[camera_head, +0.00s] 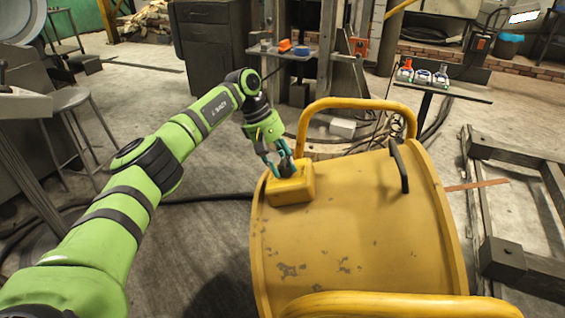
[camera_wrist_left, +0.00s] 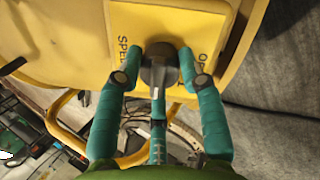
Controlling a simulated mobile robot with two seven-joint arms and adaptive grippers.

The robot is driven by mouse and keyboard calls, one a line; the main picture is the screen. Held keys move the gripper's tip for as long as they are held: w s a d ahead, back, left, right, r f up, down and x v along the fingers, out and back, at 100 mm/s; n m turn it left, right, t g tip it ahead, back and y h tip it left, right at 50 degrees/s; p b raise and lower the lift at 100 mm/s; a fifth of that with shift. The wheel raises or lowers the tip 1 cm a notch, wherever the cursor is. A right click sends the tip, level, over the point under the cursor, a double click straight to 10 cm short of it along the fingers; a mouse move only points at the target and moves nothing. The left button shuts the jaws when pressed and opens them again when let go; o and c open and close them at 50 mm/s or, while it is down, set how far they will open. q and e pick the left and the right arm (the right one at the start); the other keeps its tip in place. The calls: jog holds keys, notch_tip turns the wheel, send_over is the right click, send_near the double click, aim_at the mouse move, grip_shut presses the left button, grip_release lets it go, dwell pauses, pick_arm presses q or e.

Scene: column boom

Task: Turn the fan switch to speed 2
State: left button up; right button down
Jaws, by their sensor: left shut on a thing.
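The fan (camera_head: 350,225) is a large yellow drum with worn paint, in the middle of the head view. A yellow switch box (camera_head: 290,187) sits on its upper left side. My left gripper (camera_head: 284,168) reaches down to the box from the left. In the left wrist view, the teal fingers of my left gripper (camera_wrist_left: 160,75) are closed around a dark grey knob (camera_wrist_left: 159,64) on the yellow box face. Black lettering, partly hidden, stands on either side of the knob: "SPEE" and "O". My right gripper is not in view.
Yellow tube rails (camera_head: 350,103) arch at the fan's far and near edges, and a black handle (camera_head: 400,168) stands on top. A dark metal frame (camera_head: 500,255) lies to the right. A small stand (camera_head: 440,91) with bottles is behind. Open concrete floor lies to the left.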

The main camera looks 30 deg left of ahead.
pick_arm(q)
jog(key=o, duration=1.1)
jog(key=shift+o, duration=0.2)
jog(key=v, duration=1.2)
